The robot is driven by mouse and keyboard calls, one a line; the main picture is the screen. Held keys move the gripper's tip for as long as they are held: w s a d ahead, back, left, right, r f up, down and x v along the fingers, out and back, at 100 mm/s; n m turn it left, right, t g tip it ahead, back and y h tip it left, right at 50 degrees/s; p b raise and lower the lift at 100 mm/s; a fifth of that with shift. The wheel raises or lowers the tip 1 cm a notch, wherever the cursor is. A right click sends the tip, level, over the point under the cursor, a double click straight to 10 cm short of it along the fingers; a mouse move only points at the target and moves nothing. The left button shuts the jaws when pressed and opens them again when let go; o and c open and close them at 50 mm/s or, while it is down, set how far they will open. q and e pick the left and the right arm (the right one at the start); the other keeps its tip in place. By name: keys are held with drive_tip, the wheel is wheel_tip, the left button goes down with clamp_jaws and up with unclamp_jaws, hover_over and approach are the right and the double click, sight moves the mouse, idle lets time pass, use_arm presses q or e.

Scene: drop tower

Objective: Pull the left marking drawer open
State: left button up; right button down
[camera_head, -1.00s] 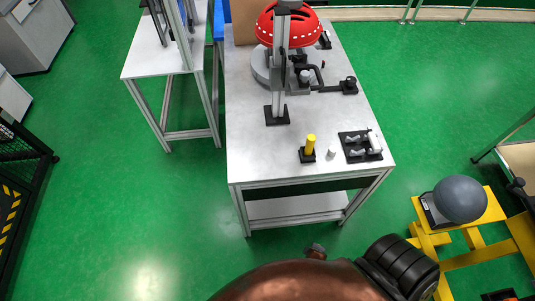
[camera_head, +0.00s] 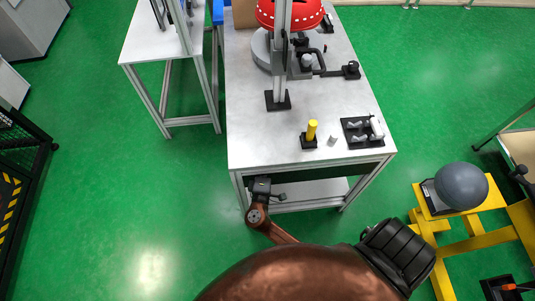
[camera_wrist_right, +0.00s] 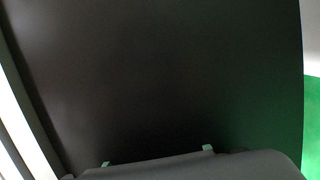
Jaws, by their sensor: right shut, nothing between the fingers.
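The workbench (camera_head: 250,140) stands ahead of me, and a dark band (camera_head: 325,171) runs under its front edge. I cannot make out a separate left marking drawer or its handle there. My right gripper (camera_head: 262,183) is at the bench's front left corner, just below the top. It is shut and empty; whether it touches the bench I cannot tell. In the right wrist view a dark flat panel (camera_wrist_right: 160,80) fills most of the picture, possibly a drawer front. Two small pale green tips show at the bottom edge there. My left gripper is not in view.
On the bench are a yellow peg (camera_head: 312,129) on a black base, a small white cylinder (camera_head: 332,140), a black tray (camera_head: 350,126) of grey parts, and a column with a red dome (camera_head: 265,14). A yellow frame with a grey ball (camera_head: 461,187) stands right. Green floor lies left.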

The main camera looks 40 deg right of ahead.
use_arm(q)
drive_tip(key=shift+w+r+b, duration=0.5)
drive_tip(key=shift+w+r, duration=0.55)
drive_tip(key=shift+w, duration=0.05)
use_arm(e)
drive_tip(key=x, duration=0.7)
drive_tip(key=shift+d+f, duration=0.15)
drive_tip(key=shift+d, duration=0.05)
